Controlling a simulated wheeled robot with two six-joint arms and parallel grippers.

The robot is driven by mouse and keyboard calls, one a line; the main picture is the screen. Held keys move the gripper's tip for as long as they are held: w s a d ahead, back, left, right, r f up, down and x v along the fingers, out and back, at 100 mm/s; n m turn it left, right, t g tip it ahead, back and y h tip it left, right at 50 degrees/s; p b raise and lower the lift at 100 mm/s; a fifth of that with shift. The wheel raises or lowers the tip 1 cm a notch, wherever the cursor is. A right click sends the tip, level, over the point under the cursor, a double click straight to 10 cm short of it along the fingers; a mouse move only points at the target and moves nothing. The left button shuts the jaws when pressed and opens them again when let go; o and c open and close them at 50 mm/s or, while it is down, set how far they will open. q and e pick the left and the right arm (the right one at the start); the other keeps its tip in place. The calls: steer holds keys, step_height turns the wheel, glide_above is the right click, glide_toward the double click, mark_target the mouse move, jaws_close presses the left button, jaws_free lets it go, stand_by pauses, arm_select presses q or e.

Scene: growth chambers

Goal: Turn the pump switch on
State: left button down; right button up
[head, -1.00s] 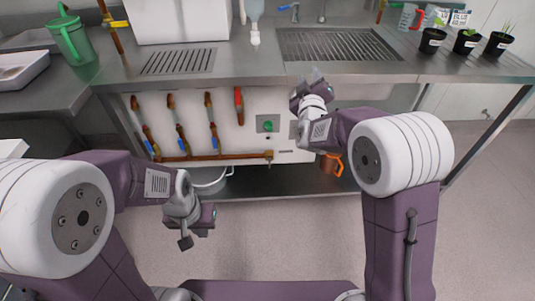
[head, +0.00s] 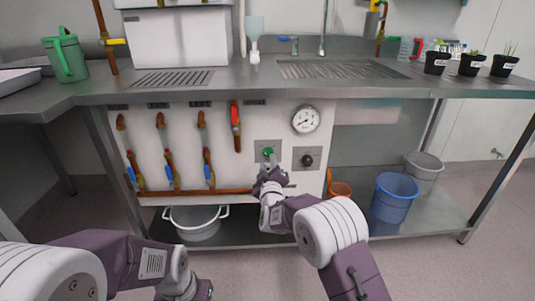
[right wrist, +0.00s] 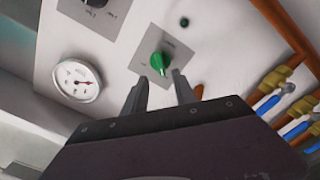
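The pump switch is most likely the green knob (head: 268,153) on a grey square plate of the white panel under the counter. The knob also shows in the right wrist view (right wrist: 159,63), just beyond the fingertips and roughly in line with the gap between them. My right gripper (head: 272,167) is in front of the panel, just below the knob in the head view. Its two fingers (right wrist: 161,82) are apart with nothing between them; contact with the knob cannot be told. My left gripper (head: 203,290) is cut off by the bottom edge, its fingers hidden.
A black knob (head: 307,160) sits on a plate to the right, below a round gauge (head: 305,119). Copper pipes with valves, one with a red handle (head: 236,120), are on the left. A white pot (head: 196,222) and blue bucket (head: 394,198) stand on the low shelf.

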mark_target(267, 155)
steer(key=w, duration=0.1)
steer(key=w+b, duration=0.1)
steer(key=w, duration=0.1)
steer(key=w+b, duration=0.1)
steer(key=shift+w+a+f, duration=0.15)
steer(key=shift+f, duration=0.2)
steer(key=shift+w+r, duration=0.15)
steer(key=shift+w, duration=0.35)
jaws_close()
